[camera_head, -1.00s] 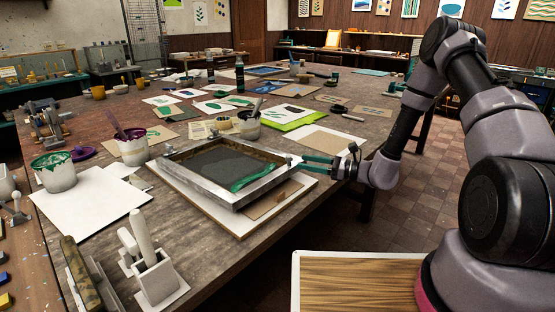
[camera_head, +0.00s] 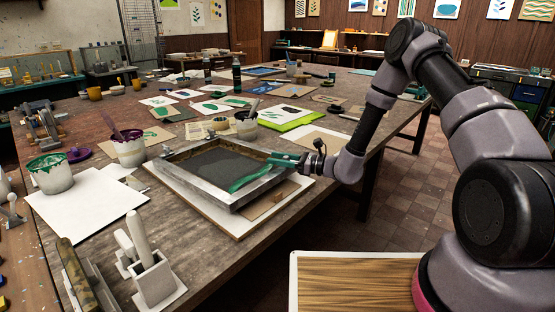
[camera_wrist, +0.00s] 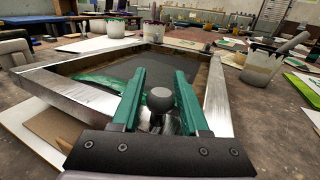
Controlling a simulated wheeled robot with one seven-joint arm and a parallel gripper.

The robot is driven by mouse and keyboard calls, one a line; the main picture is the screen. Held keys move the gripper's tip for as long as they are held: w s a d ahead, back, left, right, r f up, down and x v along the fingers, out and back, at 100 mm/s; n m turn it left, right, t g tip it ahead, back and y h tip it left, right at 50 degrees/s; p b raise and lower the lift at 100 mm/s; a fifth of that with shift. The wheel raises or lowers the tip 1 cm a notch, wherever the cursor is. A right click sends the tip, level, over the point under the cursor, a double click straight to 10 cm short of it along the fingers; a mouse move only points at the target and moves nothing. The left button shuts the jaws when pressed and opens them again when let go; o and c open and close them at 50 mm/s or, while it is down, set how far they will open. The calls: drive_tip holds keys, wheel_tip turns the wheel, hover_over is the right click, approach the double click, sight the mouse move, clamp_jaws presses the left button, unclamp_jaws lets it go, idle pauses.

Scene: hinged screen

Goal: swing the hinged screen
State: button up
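The hinged screen (camera_head: 203,196) is a metal frame with dark mesh and a streak of green ink on its right part. It lies low over a pale board on the table, and I cannot tell whether it touches the board. It also shows in the wrist view (camera_wrist: 219,100). My gripper (camera_head: 284,159) is at the screen's right corner. A narrow gap seems to show on each side of the knob.
Paint pots (camera_head: 130,149) and white paper (camera_head: 88,202) lie left of the screen. A white holder with tools (camera_head: 153,273) stands at the front. Prints and bottles (camera_head: 237,77) fill the table behind. The floor right of the table (camera_head: 400,205) is clear.

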clamp_jaws()
idle(1.2)
